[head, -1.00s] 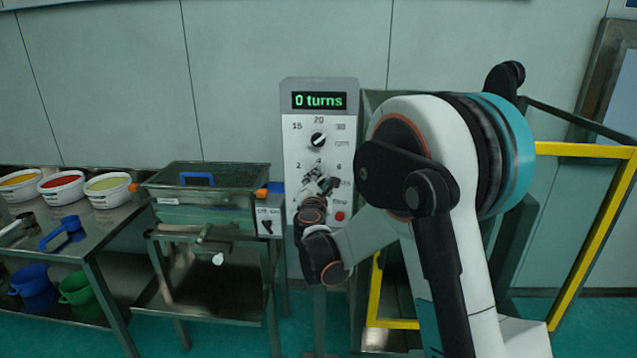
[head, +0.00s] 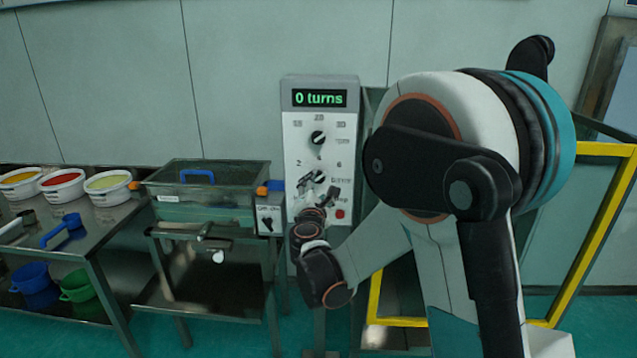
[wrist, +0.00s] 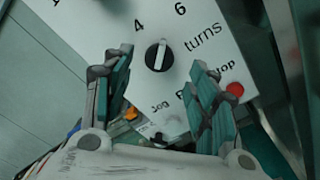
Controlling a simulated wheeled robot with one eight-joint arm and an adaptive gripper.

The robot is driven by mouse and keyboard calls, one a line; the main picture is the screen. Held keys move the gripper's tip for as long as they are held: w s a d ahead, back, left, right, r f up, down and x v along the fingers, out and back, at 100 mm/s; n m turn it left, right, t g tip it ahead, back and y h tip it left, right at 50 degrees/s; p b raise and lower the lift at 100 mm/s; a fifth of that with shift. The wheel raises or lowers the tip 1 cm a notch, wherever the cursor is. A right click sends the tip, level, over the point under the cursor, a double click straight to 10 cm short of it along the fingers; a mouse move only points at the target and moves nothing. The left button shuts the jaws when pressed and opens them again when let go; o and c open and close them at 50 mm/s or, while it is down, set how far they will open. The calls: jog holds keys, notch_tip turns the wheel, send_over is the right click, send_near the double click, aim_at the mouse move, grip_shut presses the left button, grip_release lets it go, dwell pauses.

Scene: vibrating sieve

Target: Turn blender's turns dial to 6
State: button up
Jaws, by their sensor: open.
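The turns dial (head: 318,177) is the lower black knob on the grey control panel (head: 293,235). In the wrist view the turns dial (wrist: 159,56) shows its white mark pointing upward, between the printed 4 and 6. The display (head: 319,99) reads "0 turns". My gripper (head: 319,194) is in front of the panel, just below the dial. In the wrist view my gripper (wrist: 160,75) is open, with one finger on each side of the dial's line. No contact with the knob shows there.
The rpm dial (head: 318,138) sits above the turns dial. The red stop button (head: 340,213) is at lower right of it. A sieve machine (head: 205,215) stands left of the panel. A yellow frame (head: 590,240) stands at right.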

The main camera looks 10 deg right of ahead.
jog(key=v, duration=0.6)
jog(key=s+d+r+m+g, duration=0.1)
jog(key=s+d+m+g, duration=0.2)
jog(key=s+d+m, duration=0.4)
jog(key=s+d+r+m+g, duration=0.1)
jog(key=s+d+m+g, duration=0.15)
jog(key=s+m, duration=0.4)
jog(key=s+a+f+m+g+y, duration=0.2)
jog(key=s+a+m, duration=0.1)
jog(key=s, duration=0.8)
jog(key=s+a+f+m+g+y, duration=0.2)
jog(key=s+m, duration=0.3)
jog(key=s, duration=0.6)
jog(key=shift+s+a+f+m+g+y, duration=0.2)
jog(key=shift+a+f+m+g+y, duration=0.15)
jog(key=shift+a+f+y, duration=0.35)
jog(key=shift+d+f, duration=0.1)
jog(key=shift+d, duration=0.05)
jog(key=shift+c, duration=0.5)
